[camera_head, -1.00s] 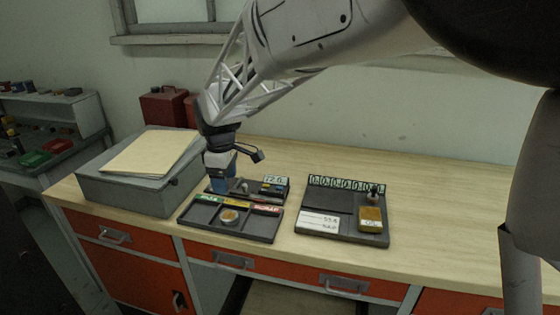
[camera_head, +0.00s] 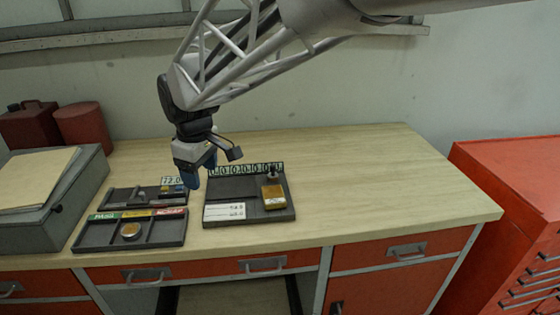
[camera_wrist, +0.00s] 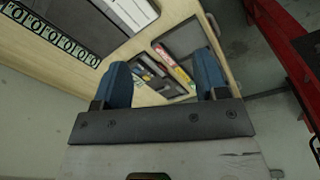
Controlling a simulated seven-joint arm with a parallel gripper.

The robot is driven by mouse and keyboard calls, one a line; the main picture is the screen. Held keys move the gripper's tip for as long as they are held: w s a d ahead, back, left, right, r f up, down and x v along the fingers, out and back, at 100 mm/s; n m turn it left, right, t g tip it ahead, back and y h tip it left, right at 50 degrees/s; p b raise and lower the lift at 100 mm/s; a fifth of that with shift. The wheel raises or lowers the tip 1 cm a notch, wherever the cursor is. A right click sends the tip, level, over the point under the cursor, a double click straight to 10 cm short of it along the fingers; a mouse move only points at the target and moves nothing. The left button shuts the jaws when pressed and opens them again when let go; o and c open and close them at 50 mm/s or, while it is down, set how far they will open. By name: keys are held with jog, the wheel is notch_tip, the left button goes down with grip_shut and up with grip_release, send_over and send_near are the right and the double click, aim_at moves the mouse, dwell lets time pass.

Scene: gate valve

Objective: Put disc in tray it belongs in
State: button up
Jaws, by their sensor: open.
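A small round brass-coloured disc (camera_head: 130,230) lies in the middle compartment of a dark three-part tray (camera_head: 160,234) on the workbench. The tray has green, yellow and red labels along its back edge; the green one (camera_head: 104,216) reads like "PASS". My gripper (camera_head: 194,180) hangs above the bench, behind and right of the tray. In the wrist view its two blue fingers (camera_wrist: 164,82) are apart with nothing held between them. The tray shows partly between and beyond the fingers there, and the disc cannot be made out.
A dark gauge board (camera_head: 222,188) with a number display, white card and yellow block (camera_head: 274,197) stands right of the tray. A small instrument (camera_head: 130,196) sits behind the tray. A grey box (camera_head: 50,205) is at left, red containers (camera_head: 82,127) behind. The bench's right side is clear.

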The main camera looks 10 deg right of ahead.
jog(key=s+d+r+m+t, duration=0.1)
jog(key=s+d+m, duration=0.3)
jog(key=d, duration=0.5)
jog(key=s+d+m, duration=0.3)
jog(key=s+d, duration=0.3)
jog(key=d, duration=0.3)
jog(key=s+d+f+m, duration=0.3)
jog(key=s+d+m, duration=0.2)
jog(key=s+d, duration=0.5)
jog(key=shift+s+f+m+t+h, duration=0.3)
jog(key=shift+s+m+t, duration=0.1)
jog(key=shift+s, duration=0.9)
